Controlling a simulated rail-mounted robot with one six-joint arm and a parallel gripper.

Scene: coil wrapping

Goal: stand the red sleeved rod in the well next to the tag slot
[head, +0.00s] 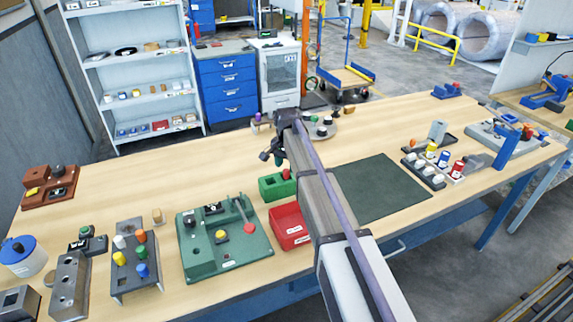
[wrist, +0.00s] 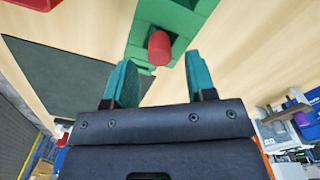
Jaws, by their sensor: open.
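A red rod end (wrist: 159,47) stands up from a green block (wrist: 187,22) in the wrist view. In the head view the red end (head: 286,174) shows at the back right of the green block (head: 275,189), beside my arm. My gripper (wrist: 159,62) is open and empty, its teal fingers apart on either side of the red end in the picture. I see no contact with it. In the head view my gripper (head: 271,156) is just behind the green block. I cannot pick out the tag slot with certainty. My arm hides part of the block's surroundings.
A red bin (head: 289,228) stands in front of the green block. A green fixture board (head: 222,262) is to its left and a dark mat (head: 385,188) to its right. A tray with coloured pegs (head: 437,168) stands farther right. The table left of the gripper is clear.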

